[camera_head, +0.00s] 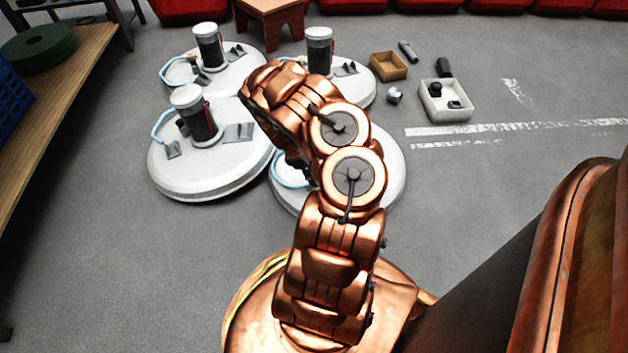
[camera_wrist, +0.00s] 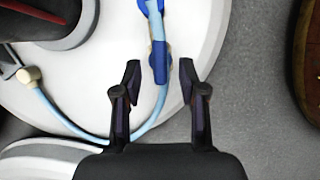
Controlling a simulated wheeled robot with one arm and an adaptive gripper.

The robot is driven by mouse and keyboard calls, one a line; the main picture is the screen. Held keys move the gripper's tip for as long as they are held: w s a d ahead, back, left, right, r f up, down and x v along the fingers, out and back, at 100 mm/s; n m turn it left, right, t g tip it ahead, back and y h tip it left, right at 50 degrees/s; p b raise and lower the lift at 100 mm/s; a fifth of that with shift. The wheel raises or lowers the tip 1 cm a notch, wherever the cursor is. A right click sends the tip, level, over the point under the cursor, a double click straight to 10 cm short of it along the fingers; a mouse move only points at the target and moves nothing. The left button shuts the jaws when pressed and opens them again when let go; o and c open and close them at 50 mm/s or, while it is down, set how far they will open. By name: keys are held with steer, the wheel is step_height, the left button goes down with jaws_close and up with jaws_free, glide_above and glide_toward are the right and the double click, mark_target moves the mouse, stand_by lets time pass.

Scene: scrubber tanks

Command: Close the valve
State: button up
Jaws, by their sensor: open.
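The valve (camera_wrist: 158,65) is a blue piece on a pale blue hose (camera_wrist: 98,138), over a white round tank top (camera_wrist: 225,25) in the wrist view. Its blue handle runs roughly in line with the hose. My gripper (camera_wrist: 160,76) is open, with one finger on each side of the valve and a gap to both. Whether the fingers are level with the valve in height I cannot tell. In the head view my copper arm covers the gripper and the valve; only part of the hose shows beside the arm, on the near right tank (camera_head: 393,172).
More white tanks stand at the near left (camera_head: 225,180), far left (camera_head: 240,65) and far right (camera_head: 362,85), with dark cylinders on top. A brown box (camera_head: 389,74) and a white bin (camera_head: 462,113) lie to the right. A wooden bench (camera_head: 70,85) is at left. Grey floor is clear at lower left.

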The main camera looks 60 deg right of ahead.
steer(key=shift+b+x, duration=0.35)
steer(key=shift+x, duration=0.7)
steer(key=shift+r, duration=0.1)
steer(key=shift+c, duration=0.2)
jaws_close()
